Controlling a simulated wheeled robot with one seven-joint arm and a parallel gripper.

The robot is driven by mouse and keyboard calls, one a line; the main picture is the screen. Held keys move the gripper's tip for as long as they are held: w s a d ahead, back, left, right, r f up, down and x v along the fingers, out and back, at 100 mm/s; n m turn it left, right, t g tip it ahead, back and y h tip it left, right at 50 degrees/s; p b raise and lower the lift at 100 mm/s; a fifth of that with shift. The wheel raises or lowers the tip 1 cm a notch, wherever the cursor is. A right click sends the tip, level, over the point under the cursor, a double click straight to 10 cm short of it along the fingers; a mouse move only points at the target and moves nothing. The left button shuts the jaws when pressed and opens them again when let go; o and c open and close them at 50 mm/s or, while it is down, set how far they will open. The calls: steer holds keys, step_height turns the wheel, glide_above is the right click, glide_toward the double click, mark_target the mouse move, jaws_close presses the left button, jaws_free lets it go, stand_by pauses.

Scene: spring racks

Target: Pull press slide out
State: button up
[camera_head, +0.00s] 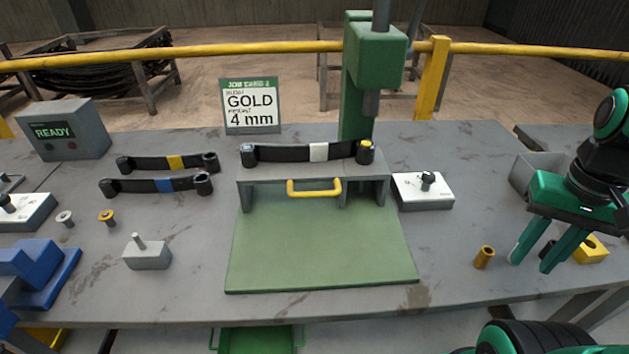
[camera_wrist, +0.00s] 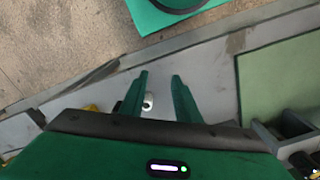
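The press slide is a grey block (camera_head: 364,193) with a yellow bar handle (camera_head: 314,188) on its front, at the back edge of a green plate (camera_head: 320,245). A black leaf spring (camera_head: 285,153) with a white band lies across its top, and the green press (camera_head: 378,60) stands behind it. My gripper (camera_head: 531,263) is at the right side of the bench, well right of the handle and apart from it.
A brass bushing (camera_head: 484,257) stands just left of my fingers; a yellow block (camera_head: 590,249) is to their right. A white-topped box (camera_head: 423,190) with a dark knob sits right of the slide. A small round pale thing (camera_wrist: 148,102) shows between my fingers. The green plate is clear.

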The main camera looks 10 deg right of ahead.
steer(key=w+a+r+n, duration=0.55)
steer(key=w+n, duration=0.25)
steer(key=w, duration=0.2)
steer(key=n+t, duration=0.2)
steer(key=n, duration=1.4)
glide_toward(316, 193)
steer(key=f, duration=0.2)
steer(key=w+f, duration=0.1)
steer(key=f, duration=0.4)
steer(key=shift+w+a+f, duration=0.15)
steer(key=shift+w+f, duration=0.1)
steer(key=shift+w, duration=0.05)
jaws_close()
